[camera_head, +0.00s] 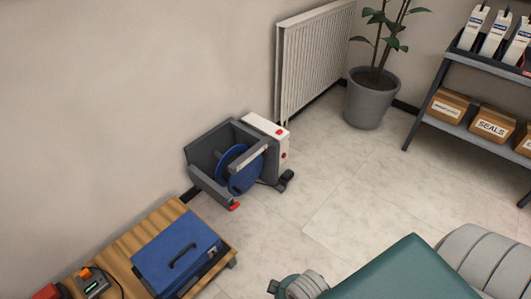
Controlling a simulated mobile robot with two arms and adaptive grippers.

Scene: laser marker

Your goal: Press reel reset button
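A blue reel (243,170) sits in a dark grey frame (208,150) on the floor against the wall. A white box (268,131) is fixed to the frame's back right side. A small red button-like spot (284,156) shows on the box's right face, and another red spot (279,131) is near its top edge. A red part (234,206) is at the frame's front foot. I cannot tell which red part is the reset button.
A wooden pallet (128,247) with a blue case (176,254) is at the lower left. A white radiator (313,60), a potted plant (371,100) and a shelf with boxes (491,126) stand behind and right. The tiled floor (340,190) right of the reel is clear.

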